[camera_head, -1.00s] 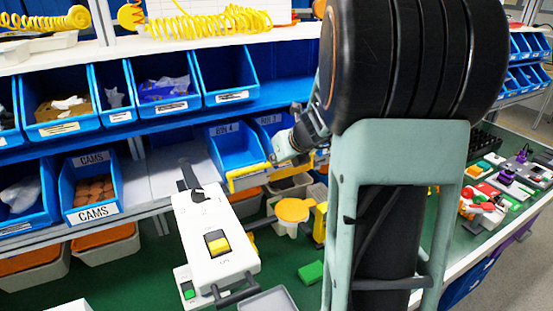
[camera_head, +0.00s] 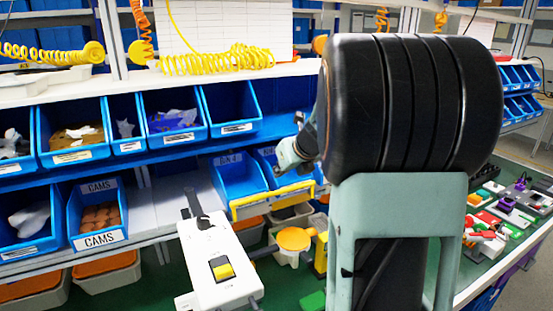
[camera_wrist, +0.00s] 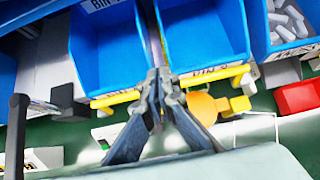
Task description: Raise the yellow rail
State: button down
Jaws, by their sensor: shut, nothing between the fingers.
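The yellow rail (camera_head: 275,200) runs along the front lower edge of two blue bins, one labelled BIN 4 in the head view. In the wrist view the yellow rail (camera_wrist: 114,98) crosses below the bin fronts, partly hidden behind the fingers. My gripper (camera_head: 296,158) is above the rail, in front of the bins, and partly hidden by my own arm. In the wrist view my gripper (camera_wrist: 158,76) has its fingertips together, with nothing held, near the gap between the two bins. I cannot tell whether the fingers touch anything.
An orange round knob (camera_head: 294,239) is below the rail. Other blue bins (camera_head: 98,215) fill the left and the upper shelf. A red bin (camera_wrist: 298,96) is at right.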

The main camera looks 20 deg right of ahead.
jog(key=shift+w+a+r, duration=0.1)
jog(key=shift+w+r, duration=0.4)
jog(key=shift+r, duration=0.4)
jog(key=shift+w+r, duration=0.45)
jog(key=shift+r, duration=0.4)
jog(key=shift+s, duration=0.1)
